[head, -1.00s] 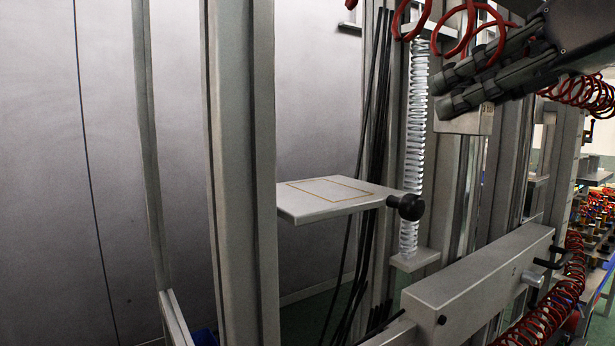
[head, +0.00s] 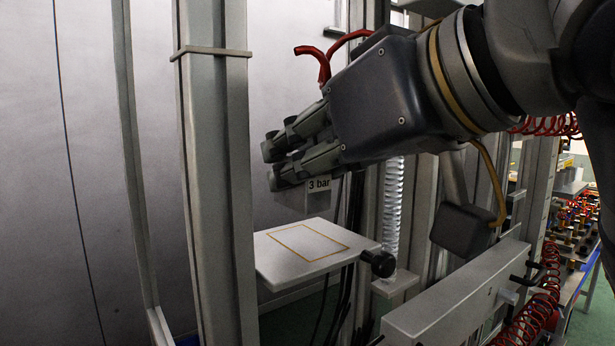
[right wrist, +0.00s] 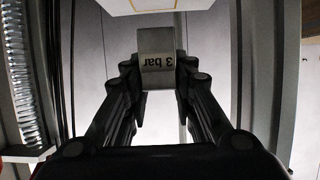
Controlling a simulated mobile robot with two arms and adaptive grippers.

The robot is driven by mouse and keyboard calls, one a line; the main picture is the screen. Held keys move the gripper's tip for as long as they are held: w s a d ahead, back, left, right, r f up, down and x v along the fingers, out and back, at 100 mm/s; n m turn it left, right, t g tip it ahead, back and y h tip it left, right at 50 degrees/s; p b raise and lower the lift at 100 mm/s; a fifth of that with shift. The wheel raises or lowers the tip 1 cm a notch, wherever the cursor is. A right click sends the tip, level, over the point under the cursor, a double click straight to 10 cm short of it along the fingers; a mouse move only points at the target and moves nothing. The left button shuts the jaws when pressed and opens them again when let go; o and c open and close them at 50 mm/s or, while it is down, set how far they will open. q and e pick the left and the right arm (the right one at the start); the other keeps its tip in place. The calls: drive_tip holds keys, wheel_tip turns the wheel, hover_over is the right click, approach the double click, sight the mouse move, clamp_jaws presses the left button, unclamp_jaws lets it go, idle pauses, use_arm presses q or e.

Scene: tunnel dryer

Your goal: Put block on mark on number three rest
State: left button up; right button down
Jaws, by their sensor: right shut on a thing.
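A grey block (head: 318,200) labelled "3 bar" is held between the fingers of my right gripper (head: 280,163). The block also shows in the right wrist view (right wrist: 157,62), between the two fingertips. A gap shows between block and plate. No number shows on the rest. My left gripper is not in view.
A tall metal post (head: 213,180) stands at the plate's left. A black knob (head: 379,263) sticks out at its right corner. A pale coiled spring (head: 393,210) and dark cables are behind. A grey beam (head: 455,297) lies at lower right.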

sight(320, 188)
wheel_tip(320, 188, down, 3)
drive_tip(key=shift+r+p, duration=0.15)
drive_tip(key=shift+p, duration=0.4)
drive_tip(key=shift+w+d+f, duration=0.1)
drive_tip(key=shift+f, duration=0.1)
drive_tip(key=shift+f, duration=0.15)
drive_tip(key=c, duration=1.3)
unclamp_jaws()
